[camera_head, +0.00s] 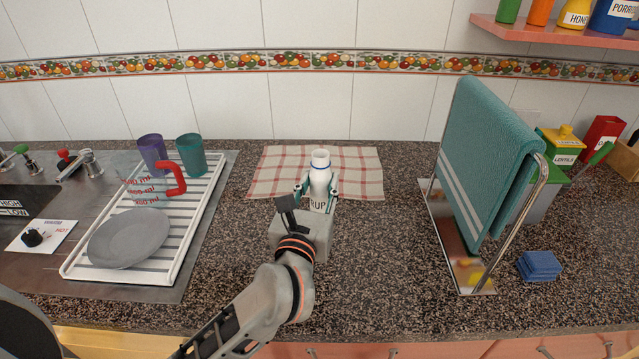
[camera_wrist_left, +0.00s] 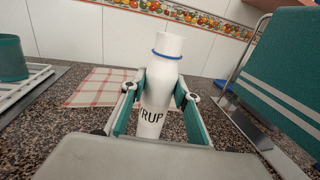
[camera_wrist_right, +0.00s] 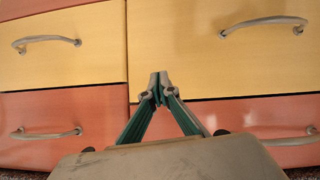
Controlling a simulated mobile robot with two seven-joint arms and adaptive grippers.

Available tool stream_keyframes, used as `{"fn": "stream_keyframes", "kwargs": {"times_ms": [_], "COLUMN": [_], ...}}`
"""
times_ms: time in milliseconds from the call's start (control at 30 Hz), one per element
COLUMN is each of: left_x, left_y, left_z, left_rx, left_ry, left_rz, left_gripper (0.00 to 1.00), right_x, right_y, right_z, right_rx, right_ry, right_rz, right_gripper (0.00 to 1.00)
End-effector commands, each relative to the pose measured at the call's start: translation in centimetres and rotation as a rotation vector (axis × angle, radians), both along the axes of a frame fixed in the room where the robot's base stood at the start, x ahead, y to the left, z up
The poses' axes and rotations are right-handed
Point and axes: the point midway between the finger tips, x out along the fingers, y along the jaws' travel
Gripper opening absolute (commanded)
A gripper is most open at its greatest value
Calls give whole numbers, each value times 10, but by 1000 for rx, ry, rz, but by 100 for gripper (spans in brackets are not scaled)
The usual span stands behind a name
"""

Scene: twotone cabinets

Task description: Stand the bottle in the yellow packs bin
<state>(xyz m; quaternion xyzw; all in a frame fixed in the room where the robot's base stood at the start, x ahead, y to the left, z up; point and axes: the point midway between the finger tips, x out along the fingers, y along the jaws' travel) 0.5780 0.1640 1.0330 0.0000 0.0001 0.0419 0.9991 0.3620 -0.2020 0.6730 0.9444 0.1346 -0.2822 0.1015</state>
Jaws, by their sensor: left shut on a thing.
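The white bottle (camera_head: 320,173) has a blue ring at its neck and dark letters, "RUP" in part, on its side. It looks upright at the front edge of the checked cloth. My left gripper (camera_head: 319,188) is shut on the bottle, with a finger on each side. The left wrist view shows the bottle (camera_wrist_left: 156,92) between the fingers, its base hidden. I cannot tell whether it touches the counter. My right gripper (camera_wrist_right: 160,90) is shut and empty in front of the drawers. I cannot make out a yellow packs bin in any view.
A red-and-white checked cloth (camera_head: 265,175) lies behind the bottle. A dish rack (camera_head: 190,210) with a grey plate and cups is left. A towel rack (camera_head: 495,160), a blue sponge (camera_head: 539,265) and a yellow lentils canister (camera_head: 562,150) are right. Dark counter between is clear.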

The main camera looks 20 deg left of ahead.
Motion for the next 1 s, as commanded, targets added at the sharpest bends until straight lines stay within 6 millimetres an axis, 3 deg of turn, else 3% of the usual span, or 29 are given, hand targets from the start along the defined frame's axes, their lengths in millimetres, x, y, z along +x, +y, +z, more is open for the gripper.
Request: {"fn": "stream_keyframes", "kwargs": {"times_ms": [67, 100, 167, 600, 767, 1000], "left_x": [0, 0, 0, -1, -25, -76], "left_y": [0, 0, 0, 0, -3, -7], "left_z": [-3, -4, -3, 2, -2, -2], "left_rx": [0, 0, 0, 0, -1, -1], "left_ry": [-1, 0, 0, 0, 4, 5], "left_rz": [0, 0, 0, 0, -1, -1], "left_gripper": [7, 33, 47, 47, 47, 47], "right_x": [1, 1, 1, 2, 2, 0], "right_y": [0, 0, 0, 0, 0, 0], "right_z": [-1, -1, 1, 6, 1, -8], "right_rx": [0, 1, 1, 1, 2, 1], "right_ry": [-3, -4, -5, -8, -7, 0], "right_rz": [0, 0, 0, -1, 0, -1], "right_gripper": [0, 0, 0, 0, 0, 0]}}
